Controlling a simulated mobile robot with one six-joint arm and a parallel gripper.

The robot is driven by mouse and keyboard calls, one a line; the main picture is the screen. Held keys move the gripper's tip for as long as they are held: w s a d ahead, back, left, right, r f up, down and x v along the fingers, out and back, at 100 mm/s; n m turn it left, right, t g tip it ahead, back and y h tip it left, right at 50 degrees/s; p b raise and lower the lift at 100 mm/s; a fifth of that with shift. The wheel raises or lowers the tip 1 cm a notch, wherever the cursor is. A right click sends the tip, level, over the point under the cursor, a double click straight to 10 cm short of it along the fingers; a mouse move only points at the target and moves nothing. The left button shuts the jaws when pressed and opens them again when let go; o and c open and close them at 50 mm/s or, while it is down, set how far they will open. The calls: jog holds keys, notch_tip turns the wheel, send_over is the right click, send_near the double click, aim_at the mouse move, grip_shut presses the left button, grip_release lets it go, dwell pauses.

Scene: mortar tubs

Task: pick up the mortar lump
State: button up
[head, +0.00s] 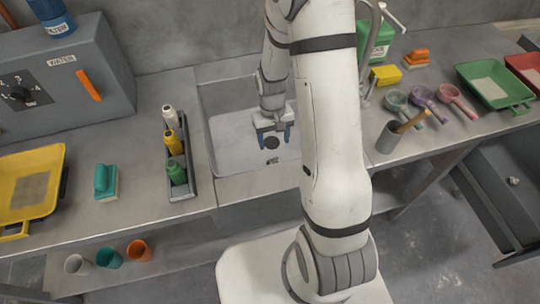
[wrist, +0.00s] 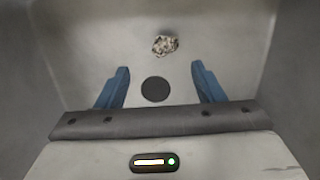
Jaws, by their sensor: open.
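The mortar lump (wrist: 165,44) is a small, rough, speckled grey-brown piece. It lies on the floor of the pale sink basin (head: 230,128), beyond the round dark drain (wrist: 155,89) in the wrist view. In the head view a small dark speckled spot (head: 272,161) below the drain looks like the same lump. My gripper (head: 272,141) is down inside the basin, over the drain area. Its blue fingers (wrist: 160,68) are spread apart with nothing between them. The lump is apart from the fingers, ahead of their tips in the wrist view.
The basin walls (wrist: 288,60) stand close around my gripper. A rack of bottles (head: 192,172) stands left of the sink. A grey cup (head: 388,138), several scoops and a green tray (head: 493,84) stand right.

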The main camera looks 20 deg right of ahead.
aim_at(272, 159)
notch_tip(272, 159, down, 4)
jog(key=shift+s+r, duration=0.15)
jog(key=shift+r, duration=0.05)
jog(key=shift+s+a+f+p, duration=0.1)
jog(key=shift+a+f+p, duration=0.05)
jog(key=shift+f, duration=0.7)
jog(key=shift+s+a+f+p, duration=0.1)
jog(key=shift+f+p, duration=0.1)
jog(key=shift+f, duration=0.7)
jog(key=shift+s+a+f+p, duration=0.1)
jog(key=shift+a+f+p, duration=0.05)
jog(key=shift+f, duration=0.7)
jog(key=c, duration=1.1)
